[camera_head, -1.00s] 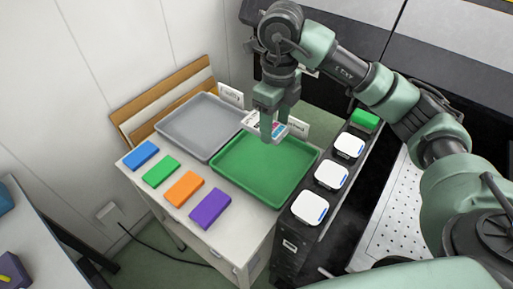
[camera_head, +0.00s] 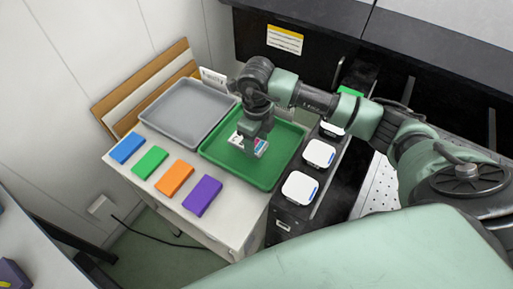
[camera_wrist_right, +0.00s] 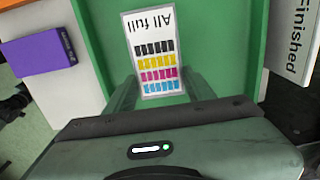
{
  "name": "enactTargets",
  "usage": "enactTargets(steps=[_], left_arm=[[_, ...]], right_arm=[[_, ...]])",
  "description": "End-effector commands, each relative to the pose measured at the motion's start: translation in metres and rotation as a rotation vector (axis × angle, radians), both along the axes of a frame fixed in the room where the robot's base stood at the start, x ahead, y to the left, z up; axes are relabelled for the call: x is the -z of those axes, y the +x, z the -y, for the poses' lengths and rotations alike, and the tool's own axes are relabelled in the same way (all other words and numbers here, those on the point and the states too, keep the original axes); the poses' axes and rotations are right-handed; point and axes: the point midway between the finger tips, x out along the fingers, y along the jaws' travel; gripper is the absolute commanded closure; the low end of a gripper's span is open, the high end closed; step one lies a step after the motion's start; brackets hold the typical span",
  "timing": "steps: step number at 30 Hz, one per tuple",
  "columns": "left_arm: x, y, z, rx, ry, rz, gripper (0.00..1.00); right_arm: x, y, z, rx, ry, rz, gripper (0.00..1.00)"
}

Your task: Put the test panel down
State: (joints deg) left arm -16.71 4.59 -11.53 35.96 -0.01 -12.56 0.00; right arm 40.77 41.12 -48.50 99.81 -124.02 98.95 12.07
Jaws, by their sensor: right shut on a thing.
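The test panel (camera_head: 236,139) is a white card with rows of black, yellow, magenta and cyan patches. It reads "All full" in the right wrist view (camera_wrist_right: 153,48). My right gripper (camera_head: 256,151) is shut on the panel's near end, with a finger on each side in the right wrist view (camera_wrist_right: 163,92). The panel is over the green tray (camera_head: 241,177), inside its outline. I cannot tell whether it touches the tray floor. The gripper hides part of the panel in the head view. My left gripper is not in view.
A grey tray (camera_head: 183,112) lies behind left of the green one. Blue, green, orange and purple blocks (camera_head: 202,195) line the table's front left. White pieces (camera_head: 300,187) stand on the dark cabinet at right. A "Finished" sign (camera_wrist_right: 296,40) stands beside the green tray.

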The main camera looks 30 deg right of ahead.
Motion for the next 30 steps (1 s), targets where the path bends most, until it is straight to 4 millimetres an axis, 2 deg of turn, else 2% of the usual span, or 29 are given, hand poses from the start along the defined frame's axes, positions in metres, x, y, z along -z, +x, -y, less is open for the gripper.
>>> enactTargets(steps=[9,20,21,22,23,30], left_arm=[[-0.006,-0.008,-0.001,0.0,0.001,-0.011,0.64],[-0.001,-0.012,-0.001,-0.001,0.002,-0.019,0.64],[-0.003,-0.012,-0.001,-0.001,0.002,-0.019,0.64],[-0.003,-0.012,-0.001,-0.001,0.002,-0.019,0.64],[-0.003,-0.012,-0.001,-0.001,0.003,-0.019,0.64],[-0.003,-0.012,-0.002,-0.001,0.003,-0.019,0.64]], right_arm=[[0.04,-0.001,0.0,0.001,-0.001,-0.003,0.92],[0.046,0.0,0.0,0.0,-0.001,-0.001,0.92],[0.044,0.0,0.0,0.0,-0.001,-0.001,0.35],[0.044,0.0,0.0,0.0,-0.001,-0.001,0.27],[0.044,0.0,0.0,0.0,-0.001,-0.001,0.25],[0.043,0.0,0.0,0.0,-0.001,-0.001,0.25]])
